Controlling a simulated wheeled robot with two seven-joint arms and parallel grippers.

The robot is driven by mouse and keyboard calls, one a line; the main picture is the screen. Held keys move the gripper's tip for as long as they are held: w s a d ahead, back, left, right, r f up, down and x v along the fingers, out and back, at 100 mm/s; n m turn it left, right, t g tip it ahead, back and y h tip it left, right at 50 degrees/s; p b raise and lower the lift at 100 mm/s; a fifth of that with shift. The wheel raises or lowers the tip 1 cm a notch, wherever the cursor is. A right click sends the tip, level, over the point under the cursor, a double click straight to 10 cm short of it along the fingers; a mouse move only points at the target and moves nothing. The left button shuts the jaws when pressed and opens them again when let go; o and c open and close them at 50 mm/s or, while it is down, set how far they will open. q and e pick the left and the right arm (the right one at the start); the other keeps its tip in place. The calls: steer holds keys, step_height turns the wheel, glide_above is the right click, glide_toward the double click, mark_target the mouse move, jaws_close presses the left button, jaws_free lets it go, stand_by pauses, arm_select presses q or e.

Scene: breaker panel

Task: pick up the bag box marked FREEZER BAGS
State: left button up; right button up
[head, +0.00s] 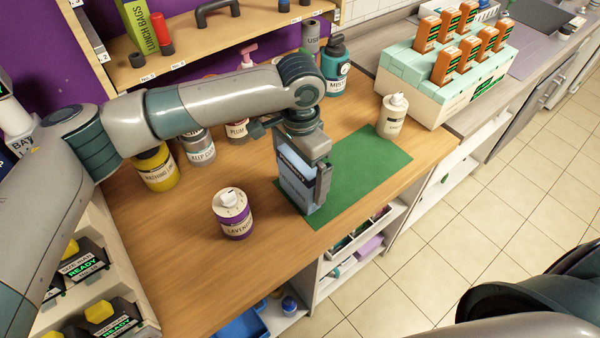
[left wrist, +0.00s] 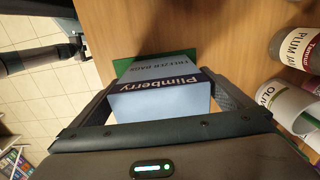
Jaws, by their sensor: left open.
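The pale blue bag box (head: 297,182) stands upright on the left part of a green mat (head: 372,160). In the left wrist view the box (left wrist: 160,104) shows a dark band lettered Plimberry and the words FREEZER BAGS. My left gripper (head: 306,186) is over the box from above, with its fingers down along two opposite sides. In the left wrist view the fingers (left wrist: 163,92) lie on either side of the box; a narrow gap shows at the right finger, and contact at the left is unclear.
A lavender jar (head: 233,214) stands left of the box. A cream pump bottle (head: 392,116) stands at the mat's far right corner. Several jars and bottles line the back, including a yellow one (head: 156,168). The wooden counter (head: 180,270) is clear at the front left.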

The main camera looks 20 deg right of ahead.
arm_select(q)
steer(key=shift+f, duration=0.95)
steer(key=c, duration=1)
